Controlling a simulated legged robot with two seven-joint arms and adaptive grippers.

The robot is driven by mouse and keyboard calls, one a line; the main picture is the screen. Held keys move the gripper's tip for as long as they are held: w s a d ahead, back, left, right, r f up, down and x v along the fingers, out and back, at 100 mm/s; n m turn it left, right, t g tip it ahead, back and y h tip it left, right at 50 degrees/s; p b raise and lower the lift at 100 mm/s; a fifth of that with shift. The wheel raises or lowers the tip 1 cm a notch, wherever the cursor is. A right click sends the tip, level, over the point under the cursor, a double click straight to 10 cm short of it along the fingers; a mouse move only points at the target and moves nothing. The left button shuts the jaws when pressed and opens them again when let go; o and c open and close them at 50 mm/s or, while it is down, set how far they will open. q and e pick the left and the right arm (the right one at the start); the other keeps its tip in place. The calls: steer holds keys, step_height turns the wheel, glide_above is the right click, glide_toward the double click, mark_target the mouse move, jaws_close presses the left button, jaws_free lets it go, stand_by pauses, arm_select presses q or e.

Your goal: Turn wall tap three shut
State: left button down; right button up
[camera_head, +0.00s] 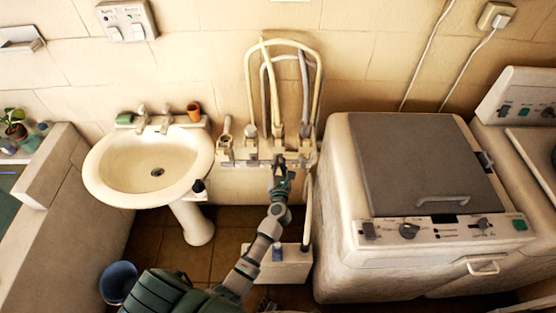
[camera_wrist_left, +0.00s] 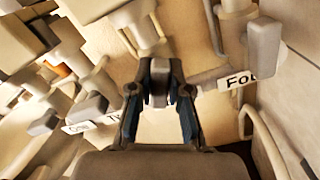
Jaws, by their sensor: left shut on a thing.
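A row of wall taps sits on a pale rail (camera_head: 237,158) below looped pipes in the head view. My left gripper (camera_head: 281,166) reaches up to the third tap from the left and hides most of it. In the left wrist view my left gripper (camera_wrist_left: 160,100) has its two fingers shut on the grey handle of wall tap three (camera_wrist_left: 158,84), one finger on each side. A label starting "Fou" (camera_wrist_left: 238,79) is on the right. Another label (camera_wrist_left: 78,127), hard to read, is on the left. My right gripper is in neither view.
A washbasin (camera_head: 110,180) stands left of the taps, with an orange cup (camera_head: 194,112) on its back ledge. A washing machine (camera_head: 335,210) stands close on the right. A white box (camera_head: 285,268) is on the floor below, and a blue bucket (camera_head: 118,280) at lower left.

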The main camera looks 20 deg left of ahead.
arm_select(q)
steer(key=m+p, duration=0.5)
steer(key=m, duration=0.1)
steer(key=shift+d+f, duration=0.1)
steer(key=shift+d, duration=0.05)
steer(key=m+p, duration=0.1)
steer(key=m, duration=0.1)
steer(key=m+p, duration=0.1)
steer(key=m, duration=0.1)
steer(key=shift+f+m+p, duration=0.2)
steer(key=shift+m+p, duration=0.1)
steer(key=shift+w+f+m+p, duration=0.1)
steer(key=shift+m+p, duration=0.4)
steer(key=shift+m, duration=0.5)
steer(key=c, duration=1.1)
jaws_free()
steer(key=shift+w+f, duration=0.1)
steer(key=shift+w, duration=0.05)
